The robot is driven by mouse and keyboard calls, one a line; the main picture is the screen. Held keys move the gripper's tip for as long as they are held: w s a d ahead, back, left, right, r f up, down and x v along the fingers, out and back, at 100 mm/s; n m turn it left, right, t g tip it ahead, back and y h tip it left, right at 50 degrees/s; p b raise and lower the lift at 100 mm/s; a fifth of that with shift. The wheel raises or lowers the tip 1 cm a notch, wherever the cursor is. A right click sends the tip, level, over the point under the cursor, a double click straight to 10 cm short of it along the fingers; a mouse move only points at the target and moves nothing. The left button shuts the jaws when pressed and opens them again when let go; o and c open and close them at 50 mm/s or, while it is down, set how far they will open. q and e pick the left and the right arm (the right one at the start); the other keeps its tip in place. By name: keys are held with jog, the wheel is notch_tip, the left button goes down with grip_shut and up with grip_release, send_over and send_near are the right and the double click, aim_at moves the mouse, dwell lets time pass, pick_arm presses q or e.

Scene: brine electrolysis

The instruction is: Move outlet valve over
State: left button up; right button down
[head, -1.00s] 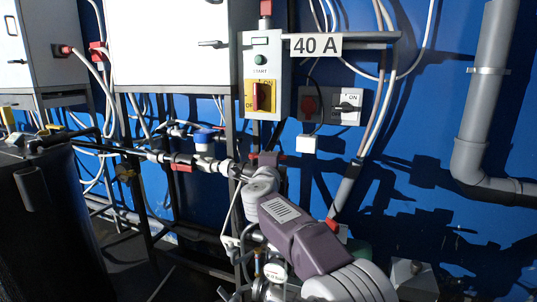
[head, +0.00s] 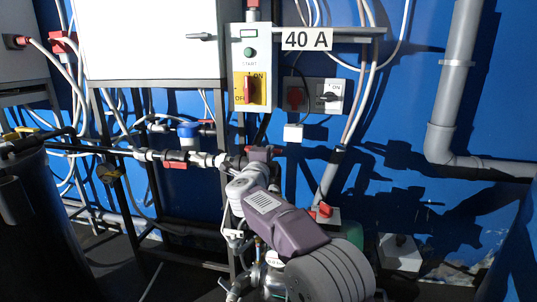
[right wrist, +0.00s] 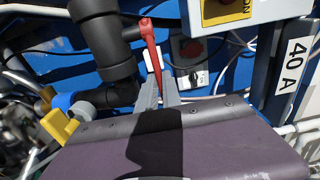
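The outlet valve's red lever (right wrist: 152,48) hangs from a dark grey pipe fitting (right wrist: 106,60) in the right wrist view. In the head view a red-handled valve (head: 264,150) sits at the right end of the horizontal pipe, partly behind my right gripper. My right gripper (right wrist: 159,72) has its two grey fingers close on either side of the lever's lower part, with no clear gap, so it looks shut on the lever. It also shows in the head view (head: 238,165), at the pipe end. My left gripper is not in view.
A switch box (head: 250,70) and the 40 A label (head: 307,40) are above. A black tank (head: 40,225) stands left. Grey pipe (head: 455,90) runs down the wall at right.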

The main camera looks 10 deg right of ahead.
jog(key=c, duration=1.5)
grip_release()
jog(key=v, duration=0.9)
jog(key=shift+f, duration=0.15)
